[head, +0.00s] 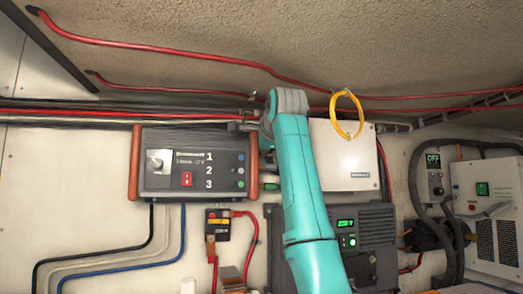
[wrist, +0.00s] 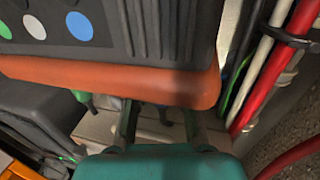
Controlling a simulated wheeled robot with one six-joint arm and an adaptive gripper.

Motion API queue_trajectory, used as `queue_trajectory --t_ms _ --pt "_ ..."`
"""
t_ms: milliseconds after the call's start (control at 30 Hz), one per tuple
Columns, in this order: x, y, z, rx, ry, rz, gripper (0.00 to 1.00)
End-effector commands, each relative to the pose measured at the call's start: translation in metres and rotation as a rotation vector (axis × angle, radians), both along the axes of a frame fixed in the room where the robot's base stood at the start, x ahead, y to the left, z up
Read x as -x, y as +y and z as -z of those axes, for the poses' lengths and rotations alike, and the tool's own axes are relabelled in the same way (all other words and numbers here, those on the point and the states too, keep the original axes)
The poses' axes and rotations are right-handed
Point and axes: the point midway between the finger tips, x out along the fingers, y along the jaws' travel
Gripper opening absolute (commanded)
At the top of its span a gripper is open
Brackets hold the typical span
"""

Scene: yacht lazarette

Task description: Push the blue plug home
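The control box (head: 190,170) is on the wall, with a big 1, 2 and 3, a column of coloured dots and orange-brown side bars. In the wrist view its face shows green, white and blue dots (wrist: 78,27) above the orange bar (wrist: 110,78). A green plug (wrist: 86,99) sticks out past this bar; it also shows in the head view (head: 270,186). My gripper (wrist: 158,110) is beside the bar, its two dark fingers apart. A dark grey shape lies between them, in shadow. I cannot make out a blue plug. My arm hides this spot in the head view.
A white box (head: 345,155) and a dark unit (head: 368,235) are behind my arm. Red cables run along the wall and ceiling, with a yellow loop (head: 347,114) hanging. In the wrist view, red and white cables (wrist: 270,65) pass close on the right of my gripper.

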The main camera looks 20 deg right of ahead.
Motion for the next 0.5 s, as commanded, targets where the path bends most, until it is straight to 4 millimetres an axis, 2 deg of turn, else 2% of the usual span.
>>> queue_trajectory --t_ms 33,500 --pt "0.004 0.012 0.002 -0.004 0.007 -0.021 0.35" --pt "0.039 0.011 -0.001 -0.004 0.003 -0.021 0.35"
